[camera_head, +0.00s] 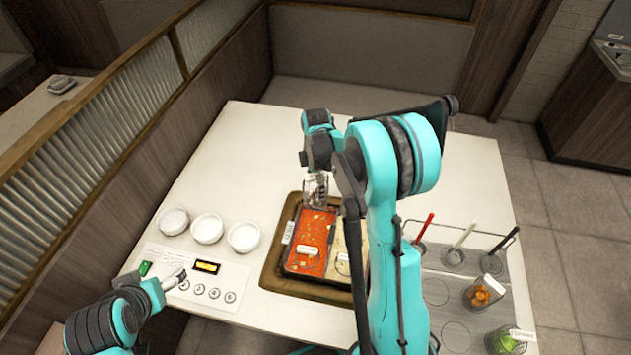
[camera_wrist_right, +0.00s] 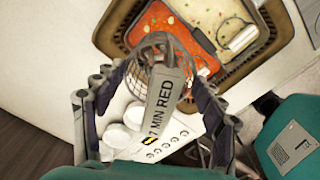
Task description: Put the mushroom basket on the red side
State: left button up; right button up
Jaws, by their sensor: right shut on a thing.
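The pot (camera_head: 267,273) on the table has a red side (camera_head: 318,226) on the left and a pale side (camera_head: 352,238) on the right. My right gripper (camera_head: 316,192) is above the back of the red side. In the right wrist view it is shut on a wire-mesh basket (camera_wrist_right: 135,82) with a grey tag (camera_wrist_right: 165,95) ending in "MIN RED". The basket's contents are hidden, so I cannot tell whether it holds mushrooms. My left gripper (camera_head: 174,279) is by the control panel; its opening is unclear.
Three white bowls (camera_head: 207,228) stand left of the pot, behind the control panel (camera_head: 228,276). On the right, a rack holds several ladles (camera_head: 461,240), a container of orange-brown food (camera_head: 481,296) and one of green food (camera_head: 505,342). The back of the table is clear.

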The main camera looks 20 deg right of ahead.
jog(key=shift+f+b, duration=8.8)
jog(key=shift+f, duration=2.35)
jog(key=shift+f+b, duration=0.35)
jog(key=shift+b, duration=0.05)
jog(key=o, duration=1.5)
notch_tip(320, 180, up, 11)
jog(key=p, duration=0.7)
